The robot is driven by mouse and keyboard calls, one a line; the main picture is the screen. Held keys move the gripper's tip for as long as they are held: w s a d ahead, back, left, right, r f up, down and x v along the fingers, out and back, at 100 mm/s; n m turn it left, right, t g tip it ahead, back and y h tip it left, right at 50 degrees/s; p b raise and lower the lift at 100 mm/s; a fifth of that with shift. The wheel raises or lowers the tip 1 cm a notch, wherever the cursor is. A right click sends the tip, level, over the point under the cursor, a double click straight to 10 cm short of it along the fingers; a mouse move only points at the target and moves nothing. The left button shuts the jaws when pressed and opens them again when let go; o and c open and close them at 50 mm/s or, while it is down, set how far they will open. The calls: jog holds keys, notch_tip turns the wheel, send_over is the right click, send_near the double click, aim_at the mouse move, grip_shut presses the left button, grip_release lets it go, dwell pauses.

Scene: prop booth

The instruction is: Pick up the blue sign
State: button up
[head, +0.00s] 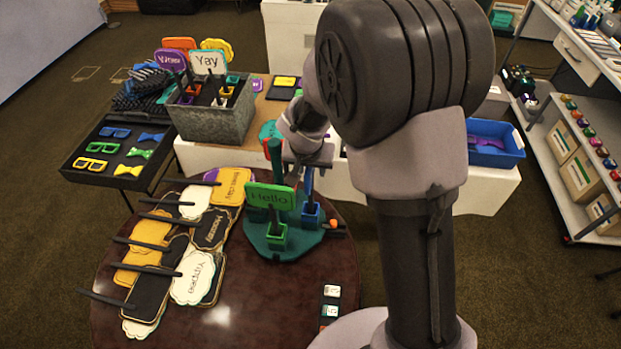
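A blue sign (308,182) shows as a narrow edge-on strip above a blue square holder (310,215) on the round teal stand (282,246). Its face cannot be seen. A green sign reading "Hello" (271,196) stands in a green holder in front and to the left. My gripper (305,163) is at the top of the stand, just above or against the blue sign's upper end. My arm and wrist hide much of it, so I cannot tell whether its fingers are apart or touch the sign.
The stand is on a dark round table (235,318). Several black, yellow and white signs with sticks lie overlapping at its left. A metal bin (208,122) of upright signs and a black tray of glasses and bow ties (115,150) are behind. A blue bin (494,143) is at right.

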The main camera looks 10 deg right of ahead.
grip_shut()
jog(key=shift+r, duration=0.1)
